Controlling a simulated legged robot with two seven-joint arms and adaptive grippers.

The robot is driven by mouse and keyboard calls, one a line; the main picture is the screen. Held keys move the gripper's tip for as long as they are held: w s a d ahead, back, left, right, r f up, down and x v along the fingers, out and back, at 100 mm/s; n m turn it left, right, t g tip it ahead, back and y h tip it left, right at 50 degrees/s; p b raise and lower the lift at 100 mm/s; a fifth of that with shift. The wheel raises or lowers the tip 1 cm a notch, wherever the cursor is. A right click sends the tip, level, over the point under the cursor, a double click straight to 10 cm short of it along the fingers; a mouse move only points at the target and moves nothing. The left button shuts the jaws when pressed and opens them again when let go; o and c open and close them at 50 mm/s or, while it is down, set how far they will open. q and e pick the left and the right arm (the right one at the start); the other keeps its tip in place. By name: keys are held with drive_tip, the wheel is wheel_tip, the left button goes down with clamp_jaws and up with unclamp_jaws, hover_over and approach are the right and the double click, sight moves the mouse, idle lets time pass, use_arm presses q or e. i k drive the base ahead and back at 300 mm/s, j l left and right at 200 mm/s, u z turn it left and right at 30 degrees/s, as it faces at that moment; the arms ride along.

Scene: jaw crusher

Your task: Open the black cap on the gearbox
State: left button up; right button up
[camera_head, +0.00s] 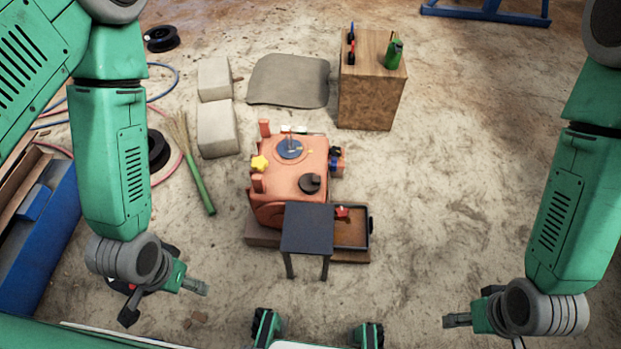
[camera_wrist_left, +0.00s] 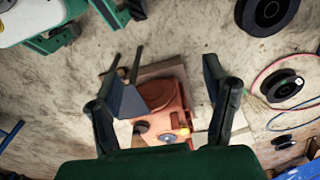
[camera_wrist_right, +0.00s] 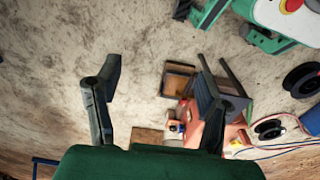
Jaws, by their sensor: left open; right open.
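The orange gearbox (camera_head: 287,185) stands on the ground in the middle of the head view. The round black cap (camera_head: 310,183) sits on its top, toward the right front corner. In the left wrist view the gearbox (camera_wrist_left: 172,104) and the dark cap (camera_wrist_left: 140,127) show between the fingers, some distance off. My left gripper (camera_head: 163,299) is open and empty, left of and nearer than the gearbox. My right gripper (camera_head: 485,330) is open and empty, well to the right and nearer. In the right wrist view a finger partly hides the gearbox (camera_wrist_right: 233,133); I cannot make out the cap there.
A blue disc (camera_head: 290,149) and a yellow knob (camera_head: 260,163) are also on the gearbox. A dark small table (camera_head: 307,228) and a tray (camera_head: 369,232) stand in front. A wooden cabinet (camera_head: 368,97) and pale blocks (camera_head: 217,128) stand behind. Ground to the right is clear.

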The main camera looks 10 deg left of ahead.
sight(309, 182)
drive_tip(key=i+l+u, duration=0.3)
drive_tip(key=l+u, duration=0.2)
drive_tip(key=i+l+u, duration=0.15)
drive_tip(key=l+u, duration=0.35)
drive_tip(key=l, duration=0.25)
drive_tip(key=l+u, duration=0.5)
drive_tip(key=l, duration=0.2)
drive_tip(key=l+u, duration=0.5)
drive_tip(key=l, duration=0.25)
